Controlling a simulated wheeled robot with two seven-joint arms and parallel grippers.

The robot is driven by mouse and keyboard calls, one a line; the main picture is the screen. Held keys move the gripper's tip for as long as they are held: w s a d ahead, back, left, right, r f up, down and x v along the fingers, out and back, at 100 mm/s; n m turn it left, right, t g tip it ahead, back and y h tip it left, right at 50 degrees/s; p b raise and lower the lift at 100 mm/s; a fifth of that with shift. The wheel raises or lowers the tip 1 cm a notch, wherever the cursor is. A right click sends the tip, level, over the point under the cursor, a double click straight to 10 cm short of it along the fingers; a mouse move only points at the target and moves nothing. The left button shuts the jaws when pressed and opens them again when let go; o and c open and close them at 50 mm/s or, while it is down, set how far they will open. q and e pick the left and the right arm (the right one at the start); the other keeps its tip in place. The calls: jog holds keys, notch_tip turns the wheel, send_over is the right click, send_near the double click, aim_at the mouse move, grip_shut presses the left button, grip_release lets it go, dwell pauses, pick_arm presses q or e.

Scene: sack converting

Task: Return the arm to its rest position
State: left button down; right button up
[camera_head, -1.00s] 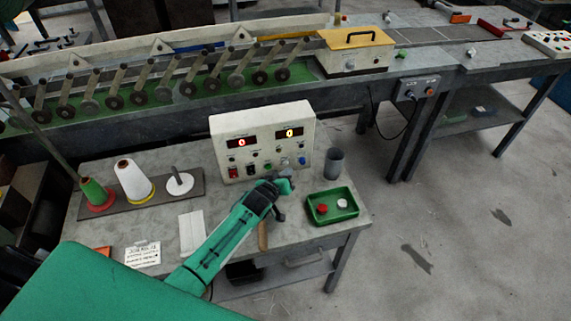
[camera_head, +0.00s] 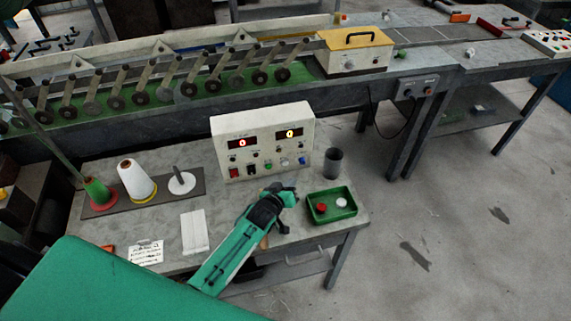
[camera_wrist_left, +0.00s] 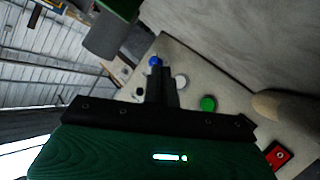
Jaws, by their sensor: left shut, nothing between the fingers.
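My left arm is green and reaches up from the bottom of the head view. Its gripper (camera_head: 284,190) is over the right half of the small table (camera_head: 225,238), just in front of the control box (camera_head: 262,142). The fingers are shut and empty, and they also show shut in the left wrist view (camera_wrist_left: 163,75). The box has two lit displays and several coloured buttons. In the left wrist view its green button (camera_wrist_left: 208,104) and blue button (camera_wrist_left: 155,61) show beyond the fingers, apart from them. My right gripper is not in either view.
A green tray (camera_head: 332,216) with a red and a white piece stands right of the gripper. A grey cup (camera_head: 333,161) is behind it. Thread cones (camera_head: 135,181) stand on the left. A conveyor line (camera_head: 190,85) runs behind. Floor at right is clear.

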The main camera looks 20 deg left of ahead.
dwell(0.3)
pick_arm(q)
jog(key=s+m+g, duration=0.1)
jog(key=s+g, duration=0.1)
jog(key=s, duration=0.4)
jog(key=s+a+r+g+y, duration=0.1)
jog(key=s+g, duration=0.1)
jog(key=s, duration=0.4)
jog(key=s+a+r+m+g, duration=0.1)
jog(key=s, duration=0.5)
jog(key=shift+s+a+m+g+y, duration=0.2)
jog(key=shift+s+m+g+y, duration=0.1)
jog(key=shift+s+g, duration=0.1)
jog(key=s+a+r+m+g, duration=0.1)
jog(key=s+r+g, duration=0.25)
jog(key=s, duration=0.55)
jog(key=s+a+r+m+g, duration=0.15)
jog(key=s+r, duration=0.25)
jog(key=s, duration=0.4)
notch_tip(320, 180, down, 32)
jog(key=s+g, duration=0.1)
jog(key=s+a+f+g, duration=0.1)
jog(key=s+a+f, duration=0.1)
jog(key=s+f, duration=1.7)
jog(key=shift+s+a+f+m+g+y+b, duration=0.2)
jog(key=shift+a+f+m+g+y+b, duration=0.15)
jog(key=shift+m, duration=0.1)
jog(key=shift+d, duration=0.1)
